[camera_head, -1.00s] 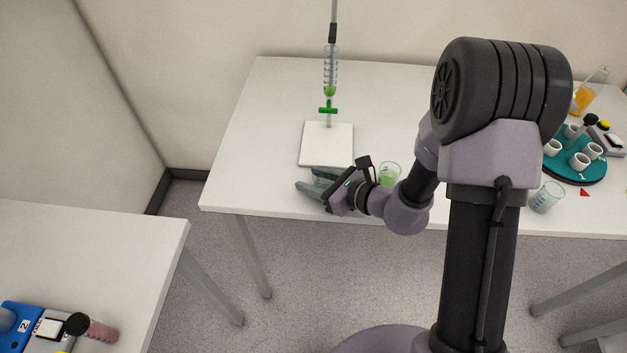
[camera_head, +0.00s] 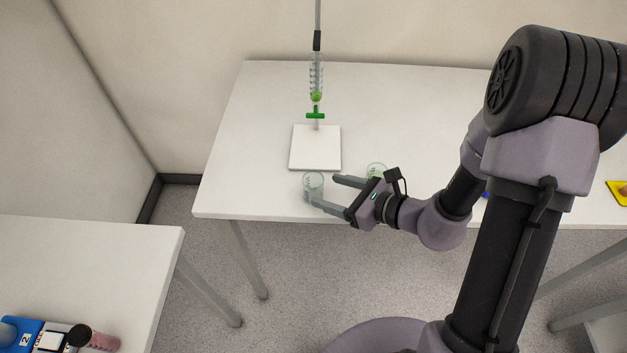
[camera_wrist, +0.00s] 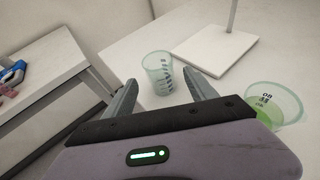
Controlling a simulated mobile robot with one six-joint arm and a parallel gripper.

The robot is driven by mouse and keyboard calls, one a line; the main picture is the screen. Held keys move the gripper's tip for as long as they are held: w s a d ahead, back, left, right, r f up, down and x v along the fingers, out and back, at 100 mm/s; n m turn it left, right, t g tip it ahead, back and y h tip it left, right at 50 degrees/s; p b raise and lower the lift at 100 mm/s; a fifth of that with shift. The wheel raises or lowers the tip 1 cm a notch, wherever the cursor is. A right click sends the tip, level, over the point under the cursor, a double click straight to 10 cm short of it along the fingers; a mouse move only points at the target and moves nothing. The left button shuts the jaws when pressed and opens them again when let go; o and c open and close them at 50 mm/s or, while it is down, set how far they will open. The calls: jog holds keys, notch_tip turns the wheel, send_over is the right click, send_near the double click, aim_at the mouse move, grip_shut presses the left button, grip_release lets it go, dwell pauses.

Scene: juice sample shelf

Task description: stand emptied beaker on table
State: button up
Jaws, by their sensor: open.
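The empty clear beaker (camera_head: 313,183) with dark graduation marks stands upright on the white table (camera_head: 245,165), near its front left edge and in front of the burette stand's plate. In the wrist view the beaker (camera_wrist: 158,72) shows just ahead of and between the finger ends, with no liquid seen in it. My gripper (camera_head: 323,187) is open, its fingers apart and pointing at the beaker; it also shows in the wrist view (camera_wrist: 162,88). Whether a finger touches the glass I cannot tell.
A second beaker with green liquid (camera_wrist: 273,103) stands close right of my gripper, partly hidden in the head view (camera_head: 376,168). The burette (camera_head: 316,85) with green liquid rises above its white base plate (camera_head: 315,148). Another table (camera_head: 90,250) stands at lower left.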

jog(key=v, duration=0.2)
jog(key=shift+s+d+r, duration=0.15)
jog(key=s+a+r+n+g+h, duration=0.1)
jog(key=s+a+r+n+g, duration=0.15)
jog(key=s+r+n, duration=0.4)
jog(key=s+a+r+n+g+h, duration=0.1)
jog(key=s+a+r+n+g, duration=0.15)
jog(key=s+r+n, duration=0.35)
jog(key=s+d+r+n+t+h+b, duration=0.1)
jog(key=s+d+r+n+t+h, duration=0.2)
jog(key=d+n+h, duration=0.3)
jog(key=s+d+r+n, duration=0.1)
jog(key=d+n, duration=0.1)
jog(key=d, duration=0.1)
jog(key=shift+d+r+h, duration=0.15)
jog(key=shift+r+h, duration=0.1)
jog(key=shift+h, duration=0.15)
